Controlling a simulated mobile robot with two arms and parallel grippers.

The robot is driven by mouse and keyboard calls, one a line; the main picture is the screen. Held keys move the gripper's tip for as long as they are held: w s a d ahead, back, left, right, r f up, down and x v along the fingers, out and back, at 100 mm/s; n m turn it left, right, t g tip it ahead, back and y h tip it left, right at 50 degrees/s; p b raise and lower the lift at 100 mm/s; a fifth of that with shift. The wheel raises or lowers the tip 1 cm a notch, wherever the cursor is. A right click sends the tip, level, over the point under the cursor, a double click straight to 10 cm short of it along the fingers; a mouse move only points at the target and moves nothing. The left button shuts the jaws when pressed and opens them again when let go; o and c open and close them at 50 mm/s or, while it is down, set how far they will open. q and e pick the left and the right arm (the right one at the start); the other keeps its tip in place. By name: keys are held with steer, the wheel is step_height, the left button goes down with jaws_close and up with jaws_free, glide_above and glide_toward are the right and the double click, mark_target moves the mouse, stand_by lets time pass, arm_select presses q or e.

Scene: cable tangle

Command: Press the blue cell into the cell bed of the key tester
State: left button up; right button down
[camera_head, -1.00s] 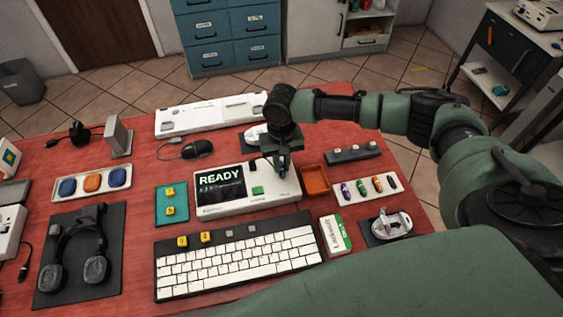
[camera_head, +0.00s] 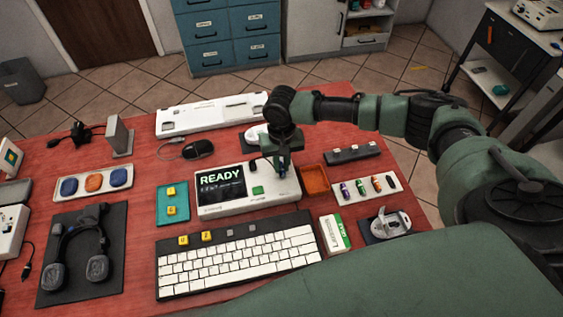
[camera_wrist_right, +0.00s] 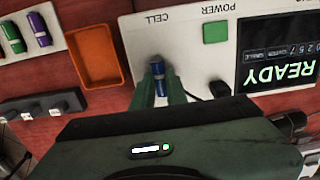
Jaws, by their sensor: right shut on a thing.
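The key tester (camera_head: 240,208) is a white box with a dark screen reading READY and a green power button (camera_head: 257,190). My right gripper (camera_head: 282,172) points down over its right end. In the right wrist view, the gripper (camera_wrist_right: 160,92) is shut on the blue cell (camera_wrist_right: 159,79), which sits between the green fingertips beside the CELL label. The cell bed is hidden by the cell and fingers, so I cannot tell whether the cell is seated in it. My left gripper is not in view.
An orange tray (camera_head: 315,180) stands close to the tester's right side; it also shows in the wrist view (camera_wrist_right: 95,55). A white holder (camera_head: 350,198) with several coloured cells lies right of it. A keyboard (camera_head: 237,262) lies in front, and a teal mat (camera_head: 172,191) with yellow keycaps left.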

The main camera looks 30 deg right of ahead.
steer(key=shift+f, duration=0.45)
stand_by(0.7)
steer(key=c, duration=1.7)
jaws_free()
steer(key=shift+r, duration=0.1)
steer(key=shift+r+p, duration=1.7)
steer(key=shift+p, duration=0.55)
steer(key=o, duration=0.6)
steer(key=shift+c, duration=0.2)
